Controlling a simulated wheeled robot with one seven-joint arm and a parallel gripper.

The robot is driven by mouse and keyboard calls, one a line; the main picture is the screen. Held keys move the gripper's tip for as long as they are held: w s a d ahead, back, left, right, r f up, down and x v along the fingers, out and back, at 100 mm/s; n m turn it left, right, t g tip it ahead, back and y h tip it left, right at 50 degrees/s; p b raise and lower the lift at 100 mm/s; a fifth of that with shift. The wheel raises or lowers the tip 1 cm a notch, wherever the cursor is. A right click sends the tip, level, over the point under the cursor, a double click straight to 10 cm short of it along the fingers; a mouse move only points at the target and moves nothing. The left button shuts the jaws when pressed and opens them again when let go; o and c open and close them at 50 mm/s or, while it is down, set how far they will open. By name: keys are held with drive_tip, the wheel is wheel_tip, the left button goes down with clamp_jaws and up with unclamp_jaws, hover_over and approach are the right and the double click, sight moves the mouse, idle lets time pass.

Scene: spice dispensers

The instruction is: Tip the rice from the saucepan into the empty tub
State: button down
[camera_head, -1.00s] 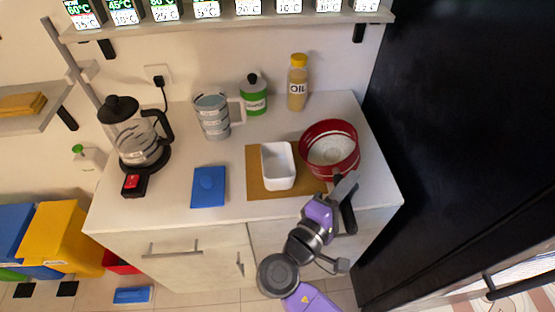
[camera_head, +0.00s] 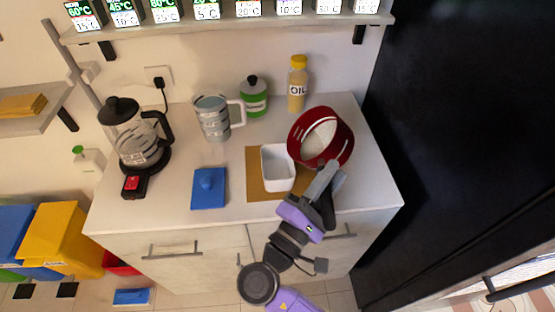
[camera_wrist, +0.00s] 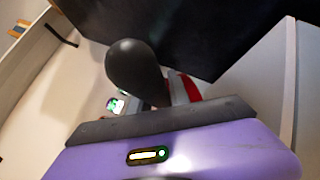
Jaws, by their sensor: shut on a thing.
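The red saucepan (camera_head: 346,152) holds white rice (camera_head: 320,138) and is tilted toward the left, its open side turned to the tub. My gripper (camera_head: 326,182) is shut on its dark handle, at the pan's near side; the handle (camera_wrist: 137,72) and a bit of the red pan (camera_wrist: 190,87) show in the wrist view. The white tub (camera_head: 278,168) stands upright on a brown board, just left of and below the pan. Its visible inside looks empty. The gripper hides part of the handle and the board's right end.
The brown board (camera_head: 254,184) lies on the white counter (camera_head: 170,214). A blue lidded thing (camera_head: 208,188), a measuring jug (camera_head: 212,118), a kettle (camera_head: 138,148), a green bottle (camera_head: 254,97) and an oil bottle (camera_head: 297,85) stand around. A tall black panel (camera_head: 460,120) bounds the right.

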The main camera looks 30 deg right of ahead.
drive_tip(key=shift+a+r, duration=0.15)
drive_tip(key=shift+r, duration=0.05)
drive_tip(key=shift+w+a+f+n+t+h+b, duration=0.15)
drive_tip(key=shift+a+n+t+h+b, duration=0.2)
drive_tip(key=shift+n, duration=0.25)
drive_tip(key=shift+w+a+f+n+t+h+b, duration=0.1)
drive_tip(key=shift+a+n+t+h+b, duration=0.1)
drive_tip(key=shift+n+t, duration=0.35)
